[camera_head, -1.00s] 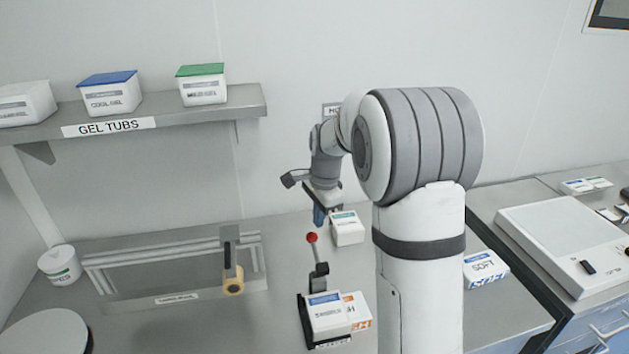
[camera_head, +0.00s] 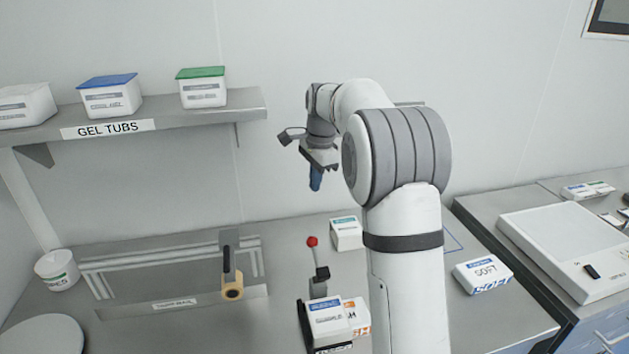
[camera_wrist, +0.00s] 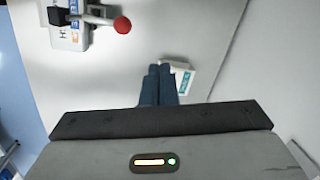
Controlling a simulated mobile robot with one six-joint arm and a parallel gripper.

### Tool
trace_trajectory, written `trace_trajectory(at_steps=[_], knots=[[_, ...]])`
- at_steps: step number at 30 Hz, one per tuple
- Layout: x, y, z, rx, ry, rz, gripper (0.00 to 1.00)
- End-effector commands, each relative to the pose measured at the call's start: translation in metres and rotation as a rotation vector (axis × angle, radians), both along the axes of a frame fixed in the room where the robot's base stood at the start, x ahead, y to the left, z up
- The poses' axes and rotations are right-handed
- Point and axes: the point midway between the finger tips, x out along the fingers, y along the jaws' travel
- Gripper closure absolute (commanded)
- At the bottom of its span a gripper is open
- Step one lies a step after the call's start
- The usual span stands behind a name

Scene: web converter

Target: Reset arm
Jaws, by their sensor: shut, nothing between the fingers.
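My gripper (camera_head: 315,182) is in the air above the back of the bench, in front of the wall. Its blue fingers point down, and it also shows in the wrist view (camera_wrist: 158,72). The fingers are together with nothing between them. Below it and slightly right stands a white box with a teal label (camera_head: 346,232), clear of the fingers; the wrist view shows that box (camera_wrist: 178,78) partly hidden behind the fingertips. My arm is bent over from the right.
A red-knobbed lever (camera_head: 312,242) stands over white boxes (camera_head: 327,313) at the front. A shelf with gel tubs (camera_head: 203,87) is on the left wall. A SOFT box (camera_head: 482,274) and a flat white device (camera_head: 565,250) are right.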

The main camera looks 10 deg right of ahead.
Motion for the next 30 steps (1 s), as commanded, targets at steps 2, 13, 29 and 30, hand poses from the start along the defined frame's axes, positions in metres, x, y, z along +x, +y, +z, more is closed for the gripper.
trace_trajectory(at_steps=[2, 13, 29, 30], knots=[[-0.001, 0.000, 0.001, -0.001, -0.002, 0.005, 1.00], [-0.100, 0.012, 0.031, -0.067, -0.086, 0.355, 1.00], [-0.308, 0.023, -0.008, -0.254, -0.218, 1.077, 1.00], [-0.319, 0.023, -0.013, -0.267, -0.223, 1.119, 1.00]])
